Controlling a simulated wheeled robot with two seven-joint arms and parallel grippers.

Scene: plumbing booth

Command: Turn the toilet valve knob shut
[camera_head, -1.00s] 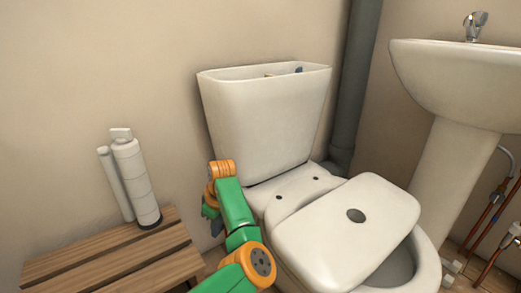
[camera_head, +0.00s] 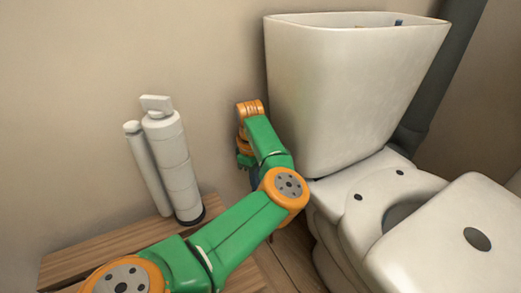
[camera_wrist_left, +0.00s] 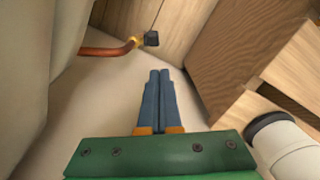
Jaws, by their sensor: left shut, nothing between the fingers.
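The valve knob (camera_wrist_left: 151,38) is a small dark block at the end of a copper pipe (camera_wrist_left: 108,51) with a yellow-orange fitting, in the upper middle of the left wrist view. My left gripper (camera_wrist_left: 159,74) points toward that area with its blue fingers together and empty. The knob appears a little beyond and left of the fingertips, apart from them. In the head view my left arm reaches beside the toilet tank (camera_head: 350,85), and its wrist hides most of the gripper. The knob is not visible there. My right gripper is in neither view.
The toilet bowl with a loose lid (camera_head: 450,235) is on the right. A narrow gap lies between bench and toilet. A grey pipe (camera_head: 445,75) stands behind the tank.

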